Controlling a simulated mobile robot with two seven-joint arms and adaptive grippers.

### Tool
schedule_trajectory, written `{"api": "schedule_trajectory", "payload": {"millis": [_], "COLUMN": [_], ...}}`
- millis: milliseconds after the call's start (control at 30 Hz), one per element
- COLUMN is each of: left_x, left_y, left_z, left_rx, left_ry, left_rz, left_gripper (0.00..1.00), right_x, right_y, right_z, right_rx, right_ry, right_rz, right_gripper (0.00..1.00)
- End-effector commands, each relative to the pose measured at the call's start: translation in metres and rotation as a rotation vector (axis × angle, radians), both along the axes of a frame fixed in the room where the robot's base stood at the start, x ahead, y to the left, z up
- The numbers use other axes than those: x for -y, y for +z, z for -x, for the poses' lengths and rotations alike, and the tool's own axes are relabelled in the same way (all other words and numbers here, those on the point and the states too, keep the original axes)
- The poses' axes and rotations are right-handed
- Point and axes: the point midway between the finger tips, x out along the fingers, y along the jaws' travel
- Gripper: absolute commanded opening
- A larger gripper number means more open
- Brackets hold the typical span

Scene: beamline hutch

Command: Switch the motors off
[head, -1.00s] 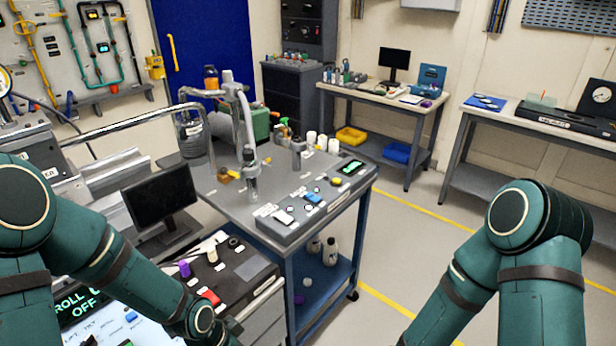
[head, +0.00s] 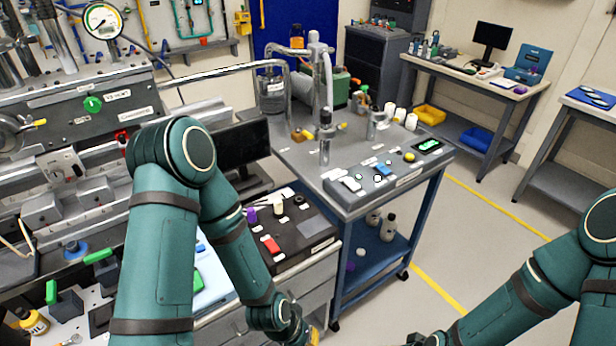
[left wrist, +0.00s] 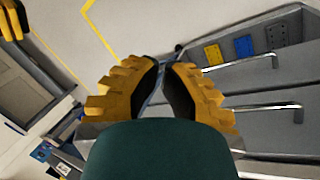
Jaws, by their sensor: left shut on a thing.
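No switch can be read as the motors' one. A black control panel (head: 318,228) on the drawer cabinet carries a red rocker (head: 271,245), a purple knob (head: 251,214) and a pale knob (head: 279,209). The cart's sloped panel (head: 345,200) has a white switch (head: 350,184), a blue switch (head: 383,170), a yellow button (head: 409,157) and a lit green display (head: 429,145). My left gripper (left wrist: 161,66) shows yellow fingers closed together on something too hidden to name, in front of the drawers. My right gripper shows only partly in the left wrist view (left wrist: 12,20).
My left arm hides part of the console beside the black panel. A dark monitor (head: 241,146) stands behind that panel. The blue cart (head: 337,262) carries pipework and bottles. Drawer handles (left wrist: 268,107) jut out near my left gripper. The floor right of the cart is open.

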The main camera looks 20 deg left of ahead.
Motion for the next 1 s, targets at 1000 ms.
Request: {"api": "schedule_trajectory", "payload": {"millis": [1000], "left_x": [-0.136], "left_y": [0.213], "left_z": [-0.211], "left_rx": [0.031], "left_ry": [-0.826], "left_rz": [-0.373], "left_gripper": [0.0], "right_x": [0.0], "right_y": [0.006], "right_z": [-0.002], "right_rx": [0.005], "right_ry": [-0.004], "right_rz": [0.001], "right_gripper": [0.47]}}
